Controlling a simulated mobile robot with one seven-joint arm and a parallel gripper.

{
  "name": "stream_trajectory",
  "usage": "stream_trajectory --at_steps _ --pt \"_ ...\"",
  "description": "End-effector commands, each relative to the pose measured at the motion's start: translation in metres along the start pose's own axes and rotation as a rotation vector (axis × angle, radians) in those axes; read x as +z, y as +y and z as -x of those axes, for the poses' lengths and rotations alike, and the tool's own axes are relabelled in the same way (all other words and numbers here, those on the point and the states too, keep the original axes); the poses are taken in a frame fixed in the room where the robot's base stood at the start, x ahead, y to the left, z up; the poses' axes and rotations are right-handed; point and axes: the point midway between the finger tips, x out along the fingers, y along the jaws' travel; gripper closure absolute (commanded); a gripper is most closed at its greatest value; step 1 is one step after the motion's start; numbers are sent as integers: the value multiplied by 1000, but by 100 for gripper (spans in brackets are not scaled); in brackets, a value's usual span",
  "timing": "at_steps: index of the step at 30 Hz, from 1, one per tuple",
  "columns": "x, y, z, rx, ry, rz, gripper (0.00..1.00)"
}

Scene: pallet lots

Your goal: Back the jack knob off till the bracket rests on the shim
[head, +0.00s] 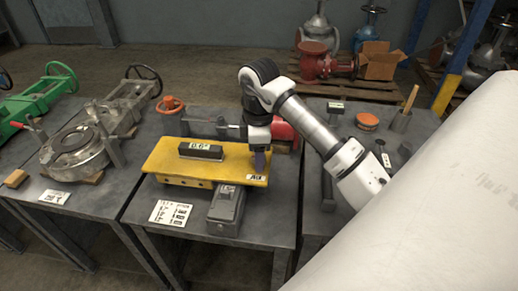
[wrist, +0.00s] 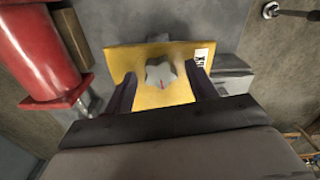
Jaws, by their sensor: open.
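The yellow bracket (head: 165,160) lies as a flat raised plate on the middle table. A black gauge block (head: 201,151) on it shows a reading like 0.0°. My gripper (head: 259,162) points down over the bracket's right end. In the wrist view, the grey lobed jack knob (wrist: 160,80) with a red mark sits over the yellow plate (wrist: 120,62). My open gripper (wrist: 160,72) has one finger on each side of the knob; I cannot tell whether either touches it. The gripper hides the knob in the head view. I cannot make out the shim or any gap under the bracket.
A grey box (head: 226,208) stands at the bracket's front, beside a printed card (head: 171,213). A red cylinder (wrist: 35,45) lies close behind my gripper. An orange handwheel (head: 170,104) sits at the back left. A side table holds an orange tin (head: 367,122) and a cup (head: 401,121).

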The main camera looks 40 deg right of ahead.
Motion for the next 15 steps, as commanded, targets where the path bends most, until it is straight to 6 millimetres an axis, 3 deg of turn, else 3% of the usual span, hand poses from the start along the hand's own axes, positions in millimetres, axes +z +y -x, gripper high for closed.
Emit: stream_trajectory --at_steps 3,13,15 --pt "0 0 0 0 0 0 44" --pt "0 0 0 0 1 0 87" --pt "0 0 0 0 1 0 88"
